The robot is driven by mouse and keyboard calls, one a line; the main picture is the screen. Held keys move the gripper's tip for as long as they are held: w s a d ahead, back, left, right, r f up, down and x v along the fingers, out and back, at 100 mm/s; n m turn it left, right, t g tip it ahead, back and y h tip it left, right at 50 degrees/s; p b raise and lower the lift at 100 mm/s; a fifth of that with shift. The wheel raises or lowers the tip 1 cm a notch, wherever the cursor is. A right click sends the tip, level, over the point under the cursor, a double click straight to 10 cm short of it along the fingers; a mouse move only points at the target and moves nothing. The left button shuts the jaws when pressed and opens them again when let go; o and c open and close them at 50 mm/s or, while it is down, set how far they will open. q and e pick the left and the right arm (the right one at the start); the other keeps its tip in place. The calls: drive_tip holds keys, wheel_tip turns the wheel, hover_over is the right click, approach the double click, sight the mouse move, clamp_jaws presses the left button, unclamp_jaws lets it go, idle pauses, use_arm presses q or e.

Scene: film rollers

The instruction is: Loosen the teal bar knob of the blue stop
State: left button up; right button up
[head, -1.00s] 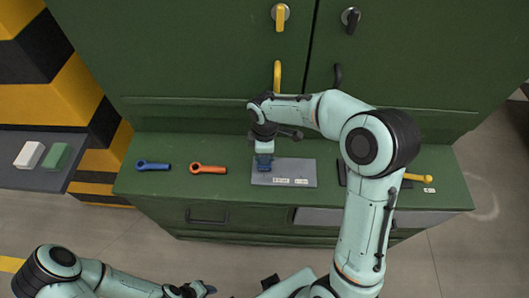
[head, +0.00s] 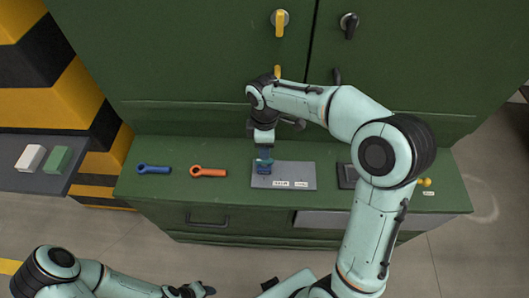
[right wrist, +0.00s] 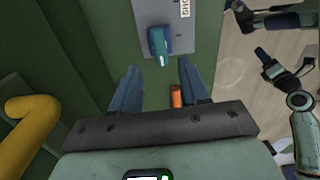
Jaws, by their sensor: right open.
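The blue stop (head: 264,170) sits on the left part of a grey plate (head: 300,170) on the green bench. Its teal bar knob (head: 264,161) is on top and shows more closely in the right wrist view (right wrist: 159,46). My right gripper (head: 264,150) is just above and behind the knob in the head view. In the right wrist view its two blue fingers (right wrist: 160,80) stand apart with nothing between them, and the knob is beyond the fingertips. My left gripper (head: 203,290) is low at the bottom edge, away from the bench; its jaws are unclear.
Green cabinet doors (head: 190,60) with a yellow handle (right wrist: 28,135) rise behind.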

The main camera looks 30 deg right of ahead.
use_arm(q)
drive_tip(key=shift+w+r+p, duration=0.35)
drive_tip(key=shift+w+r, duration=0.2)
drive_tip(key=shift+r, duration=0.05)
use_arm(e)
wheel_tip(320, 180, up, 7)
